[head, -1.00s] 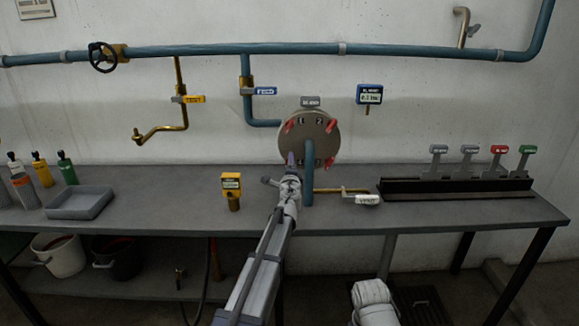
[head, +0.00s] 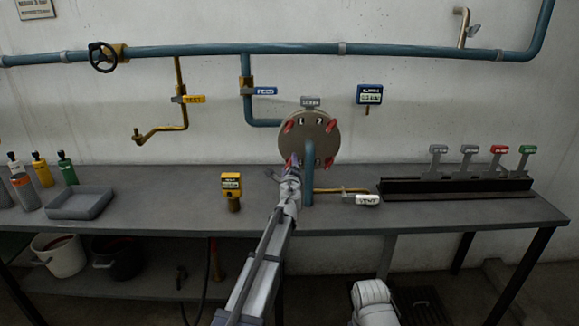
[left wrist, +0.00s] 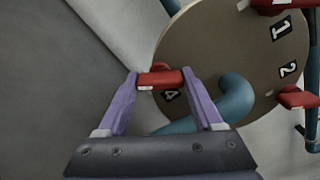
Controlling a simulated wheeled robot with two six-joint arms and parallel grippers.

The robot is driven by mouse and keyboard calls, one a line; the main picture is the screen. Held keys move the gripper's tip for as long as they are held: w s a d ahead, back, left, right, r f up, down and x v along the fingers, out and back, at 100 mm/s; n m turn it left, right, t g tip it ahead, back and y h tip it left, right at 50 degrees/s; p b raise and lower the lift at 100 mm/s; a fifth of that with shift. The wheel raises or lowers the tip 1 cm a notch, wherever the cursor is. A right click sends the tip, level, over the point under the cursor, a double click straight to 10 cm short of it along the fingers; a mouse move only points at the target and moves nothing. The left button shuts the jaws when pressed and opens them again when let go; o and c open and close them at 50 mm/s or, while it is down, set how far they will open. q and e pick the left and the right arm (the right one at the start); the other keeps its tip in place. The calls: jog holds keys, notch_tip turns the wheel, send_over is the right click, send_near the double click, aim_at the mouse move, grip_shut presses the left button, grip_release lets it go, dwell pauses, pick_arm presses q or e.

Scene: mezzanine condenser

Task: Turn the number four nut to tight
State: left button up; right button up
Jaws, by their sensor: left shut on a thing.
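The round tan condenser plate (head: 309,137) stands upright behind the bench, with red-handled nuts around its rim. The number four nut (left wrist: 160,78) is the lower-left one in the head view; its red handle shows in the left wrist view beside the label 4. My left gripper (head: 292,164) reaches up to it, and its purple fingers are shut on the two ends of the red handle. In the head view the gripper mostly hides this nut. Nuts by labels 1 and 2 also show in the left wrist view. My right gripper is out of view.
A blue pipe (head: 308,188) drops from the plate close to the right of my left gripper. A yellow meter (head: 231,190) stands on the bench to the left. A brass vent pipe with a white tag (head: 368,199) lies to the right. The bench's front middle is clear.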

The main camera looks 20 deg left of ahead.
pick_arm(q)
jog(key=o, duration=1.4)
jog(key=shift+c, duration=0.2)
jog(key=v, duration=0.7)
jog(key=shift+s, duration=0.4)
jog(key=shift+d, duration=0.15)
